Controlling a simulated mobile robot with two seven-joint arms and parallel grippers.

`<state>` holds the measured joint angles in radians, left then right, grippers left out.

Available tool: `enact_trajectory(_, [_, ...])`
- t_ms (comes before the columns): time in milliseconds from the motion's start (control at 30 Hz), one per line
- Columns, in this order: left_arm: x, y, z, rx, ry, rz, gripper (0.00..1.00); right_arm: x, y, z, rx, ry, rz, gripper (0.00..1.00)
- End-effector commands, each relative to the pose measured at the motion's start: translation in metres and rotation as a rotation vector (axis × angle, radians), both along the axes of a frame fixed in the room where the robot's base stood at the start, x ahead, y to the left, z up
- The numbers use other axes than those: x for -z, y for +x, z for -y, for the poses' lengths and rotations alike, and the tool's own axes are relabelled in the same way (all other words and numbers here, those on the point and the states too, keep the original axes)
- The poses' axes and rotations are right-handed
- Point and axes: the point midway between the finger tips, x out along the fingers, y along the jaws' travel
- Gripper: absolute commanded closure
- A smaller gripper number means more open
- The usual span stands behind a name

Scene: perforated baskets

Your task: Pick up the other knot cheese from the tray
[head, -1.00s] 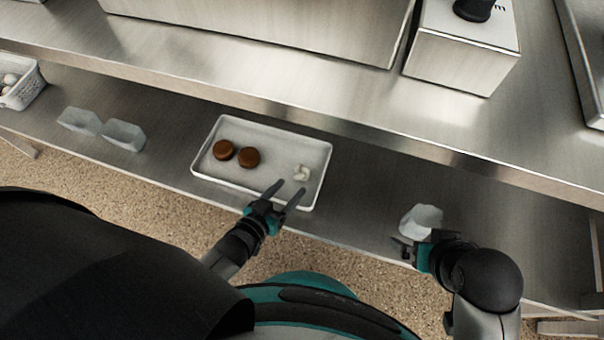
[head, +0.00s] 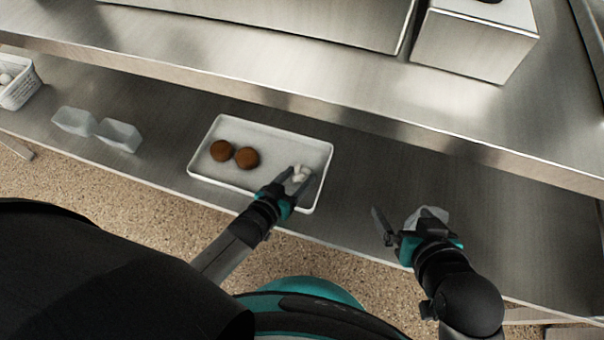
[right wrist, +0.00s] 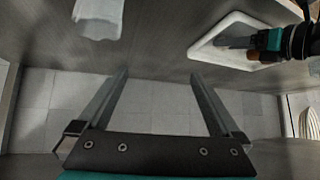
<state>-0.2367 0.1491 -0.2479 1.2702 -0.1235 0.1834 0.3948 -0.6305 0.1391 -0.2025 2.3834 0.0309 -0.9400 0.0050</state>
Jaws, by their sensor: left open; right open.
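The white tray (head: 210,178) lies on the lower steel shelf in the head view. The small white knot cheese (head: 301,172) is at its right end. My left gripper (head: 300,178) is open at the cheese, its fingers on either side of it. Whether they touch it I cannot tell; the gripper hides part of the tray's near edge. My right gripper (head: 401,211) is open and empty, right of the tray. In the right wrist view its two fingers (right wrist: 158,76) are apart with nothing between them.
Two round brown pieces (head: 246,158) lie in the tray's left half. A pale translucent container (head: 438,214) stands by my right gripper. Two similar containers (head: 119,134) stand left of the tray, with a white perforated basket (head: 18,90) beyond. The upper shelf (head: 330,85) overhangs behind.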

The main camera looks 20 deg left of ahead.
Motion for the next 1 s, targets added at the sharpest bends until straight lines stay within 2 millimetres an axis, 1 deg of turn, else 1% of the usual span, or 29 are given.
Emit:
enact_trajectory(33, [0.0024, 0.0026, 0.0011, 0.000, 0.000, 0.000, 0.37, 0.0021, 0.0012, -0.0036, -0.005, 0.012, 0.021, 0.00])
enact_trajectory(200, [0.0040, 0.0081, 0.0026, 0.001, -0.001, 0.001, 0.37, 0.0005, 0.0058, -0.0112, -0.012, 0.041, 0.078, 0.00])
enact_trajectory(533, [0.0040, 0.0095, 0.0030, 0.000, -0.001, 0.000, 0.37, -0.0015, 0.0074, -0.0134, -0.014, 0.050, 0.097, 0.00])
enact_trajectory(567, [0.0040, 0.0094, 0.0030, 0.000, -0.001, 0.000, 0.39, -0.0014, 0.0073, -0.0133, -0.014, 0.050, 0.097, 0.00])
enact_trajectory(1000, [0.0041, 0.0092, 0.0028, 0.000, -0.001, 0.000, 0.88, -0.0010, 0.0072, -0.0130, -0.014, 0.049, 0.096, 0.00])
